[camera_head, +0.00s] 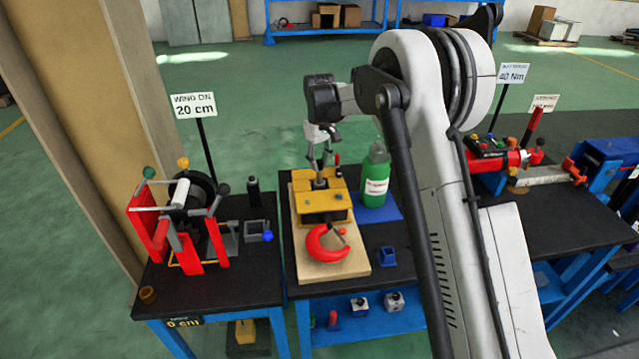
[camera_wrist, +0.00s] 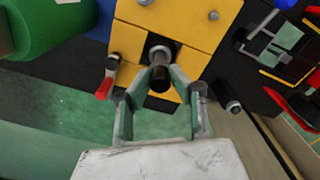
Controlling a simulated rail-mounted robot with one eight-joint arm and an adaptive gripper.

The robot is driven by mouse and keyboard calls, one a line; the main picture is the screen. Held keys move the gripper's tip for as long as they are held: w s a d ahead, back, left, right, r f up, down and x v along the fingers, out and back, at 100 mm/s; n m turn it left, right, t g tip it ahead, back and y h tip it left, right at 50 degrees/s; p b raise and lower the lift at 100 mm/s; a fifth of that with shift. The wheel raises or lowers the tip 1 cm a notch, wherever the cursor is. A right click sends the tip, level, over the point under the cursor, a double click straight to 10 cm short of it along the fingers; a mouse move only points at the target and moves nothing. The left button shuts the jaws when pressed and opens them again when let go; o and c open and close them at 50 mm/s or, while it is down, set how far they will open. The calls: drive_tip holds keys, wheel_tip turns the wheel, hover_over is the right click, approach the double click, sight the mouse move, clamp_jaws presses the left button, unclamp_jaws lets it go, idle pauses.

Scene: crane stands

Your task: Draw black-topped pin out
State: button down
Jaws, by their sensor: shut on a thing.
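The black-topped pin (camera_wrist: 160,75) stands in the top of the yellow crane block, its grey collar (camera_wrist: 161,52) showing at a dark hole. My gripper (camera_wrist: 161,78) is shut on the black top, one fingertip on each side. In the head view my gripper (camera_head: 320,182) reaches down from above onto the yellow block (camera_head: 322,208); the pin is mostly hidden there by the fingers. How deep the pin sits cannot be told. A red hook (camera_head: 318,246) hangs or lies at the block's front, over the wooden board (camera_head: 350,265).
A small red lever with a black end (camera_wrist: 107,78) is close beside the gripper. A green bottle (camera_head: 375,175) stands on a blue mat right of the block. A red winch (camera_head: 180,220) is on the left table. My arm covers the table's right part.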

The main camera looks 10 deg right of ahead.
drive_tip(key=shift+r+p, duration=0.6)
drive_tip(key=shift+r, duration=1.55)
